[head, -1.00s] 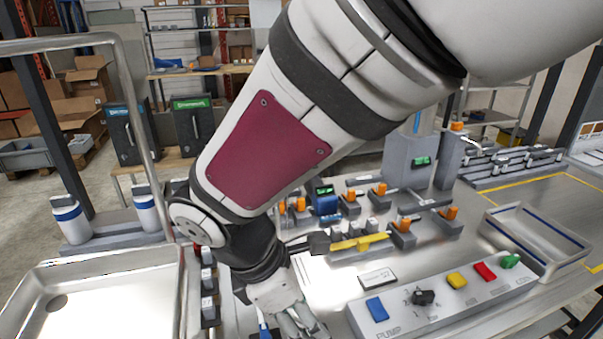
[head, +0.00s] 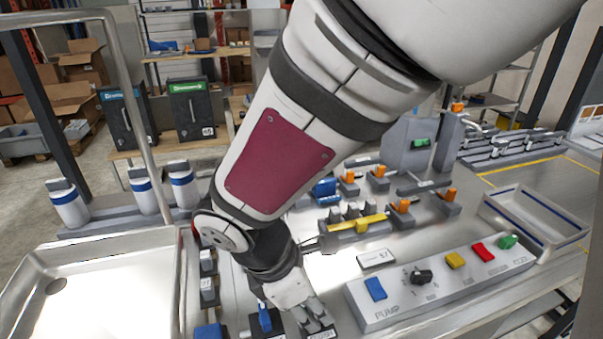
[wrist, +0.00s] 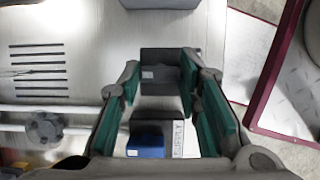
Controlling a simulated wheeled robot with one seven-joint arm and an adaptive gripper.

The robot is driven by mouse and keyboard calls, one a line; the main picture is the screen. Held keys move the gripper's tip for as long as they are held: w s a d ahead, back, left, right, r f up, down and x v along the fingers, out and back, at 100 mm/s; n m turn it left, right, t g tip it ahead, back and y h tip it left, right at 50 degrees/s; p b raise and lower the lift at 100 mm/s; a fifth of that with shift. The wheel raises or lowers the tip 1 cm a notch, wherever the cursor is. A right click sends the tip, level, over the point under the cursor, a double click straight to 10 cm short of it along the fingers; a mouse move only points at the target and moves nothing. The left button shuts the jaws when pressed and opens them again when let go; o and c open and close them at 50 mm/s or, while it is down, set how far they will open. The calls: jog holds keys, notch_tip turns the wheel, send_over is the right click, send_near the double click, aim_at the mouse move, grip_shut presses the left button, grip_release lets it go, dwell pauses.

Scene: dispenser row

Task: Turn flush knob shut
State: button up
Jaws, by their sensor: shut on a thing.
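My gripper (head: 314,317) points down at the bottom of the head view, at a dark plate with a white label (head: 321,334) that seems to read FLUSH. In the wrist view my gripper (wrist: 160,72) has its green-padded fingers spread around part of a dark block (wrist: 165,57). It is shut on what I take to be the flush knob, mostly hidden between the fingers, so I cannot tell its angle. A separate blue knob (head: 265,318) stands upright just left of the gripper. It also shows low in the wrist view (wrist: 146,147).
A grey panel (head: 440,291) with a blue button, black dial and yellow, red and green controls stands close on the right. A steel sink (head: 95,250) lies left. Valves with orange handles (head: 400,207) stand behind. The table's front edge is near.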

jog(key=shift+m, duration=0.4)
jog(key=m+g+p, duration=0.1)
jog(key=m+p, duration=0.1)
jog(key=m, duration=0.1)
jog(key=shift+w+m+g, duration=0.1)
jog(key=shift+m+g, duration=0.3)
jog(key=m+p, duration=0.1)
jog(key=m, duration=0.1)
jog(key=m+g+p, duration=0.1)
jog(key=m, duration=0.1)
jog(key=shift+w+d+g, duration=0.1)
jog(key=shift+g, duration=0.2)
jog(key=m+g+y+p, duration=0.1)
jog(key=m, duration=0.4)
jog(key=shift+w+p, duration=0.1)
jog(key=shift+p, duration=0.2)
jog(key=m+g+y+p, duration=0.1)
jog(key=m, duration=0.3)
jog(key=shift+d+y, duration=0.1)
jog(key=shift+y, duration=0.3)
jog(key=shift+m+p, duration=0.3)
jog(key=o, duration=1.1)
jog(key=shift+o, duration=0.2)
